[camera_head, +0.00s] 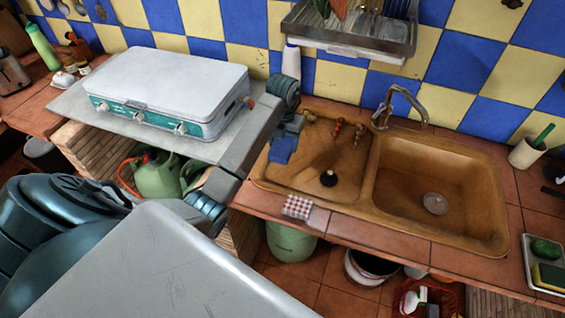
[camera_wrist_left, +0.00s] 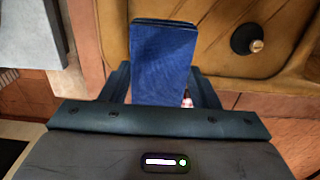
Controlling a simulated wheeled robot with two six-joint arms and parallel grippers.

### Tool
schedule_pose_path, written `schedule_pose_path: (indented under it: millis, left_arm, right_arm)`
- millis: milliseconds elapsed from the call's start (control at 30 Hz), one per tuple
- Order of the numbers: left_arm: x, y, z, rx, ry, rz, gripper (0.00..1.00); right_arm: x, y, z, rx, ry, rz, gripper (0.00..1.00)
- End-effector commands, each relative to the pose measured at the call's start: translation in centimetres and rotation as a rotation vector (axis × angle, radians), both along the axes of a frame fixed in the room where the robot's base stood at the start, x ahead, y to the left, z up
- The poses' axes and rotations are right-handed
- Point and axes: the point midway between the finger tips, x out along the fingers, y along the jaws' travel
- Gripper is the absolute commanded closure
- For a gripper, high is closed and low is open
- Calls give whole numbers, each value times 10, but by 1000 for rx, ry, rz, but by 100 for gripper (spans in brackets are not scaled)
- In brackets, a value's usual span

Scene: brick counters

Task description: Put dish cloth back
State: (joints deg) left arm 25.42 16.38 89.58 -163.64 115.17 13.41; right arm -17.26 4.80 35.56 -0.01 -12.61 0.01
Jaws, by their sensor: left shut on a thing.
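A folded dark blue dish cloth (camera_head: 282,149) hangs below my left gripper (camera_head: 292,127) in the head view, over the left part of the sink. In the left wrist view the blue cloth (camera_wrist_left: 162,62) sits between the two fingers, which are shut on it. A small red-and-white checkered cloth (camera_head: 297,207) lies folded on the front edge of the sink counter. My right gripper is not in view.
The brown sink (camera_head: 405,232) has a basin at right and a drainboard with a black plug (camera_head: 328,178). A faucet (camera_head: 398,105) stands behind. A camping stove (camera_head: 165,90) is at left. A dish rack (camera_head: 350,28) hangs above; a tray with sponges (camera_head: 541,283) lies at right.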

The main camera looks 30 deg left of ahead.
Motion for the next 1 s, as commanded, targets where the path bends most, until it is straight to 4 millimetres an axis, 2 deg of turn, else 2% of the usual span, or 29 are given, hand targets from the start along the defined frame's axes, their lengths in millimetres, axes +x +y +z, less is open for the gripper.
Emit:
schedule_pose_path:
  millis: [33, 300, 533, 733, 1000]
  left_arm:
    - [0, 0, -14, 0, 1, 0, 69]
    - [0, 0, -54, 0, 0, 0, 69]
    - [0, 0, -65, -1, 1, 0, 69]
    - [-1, 0, -93, -1, 4, 0, 69]
    - [0, 0, -93, -1, 1, 0, 69]
  right_arm:
    - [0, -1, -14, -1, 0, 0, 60]
    - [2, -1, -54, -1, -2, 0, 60]
    - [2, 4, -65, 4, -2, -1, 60]
    - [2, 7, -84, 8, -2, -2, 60]
    - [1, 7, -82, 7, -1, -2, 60]
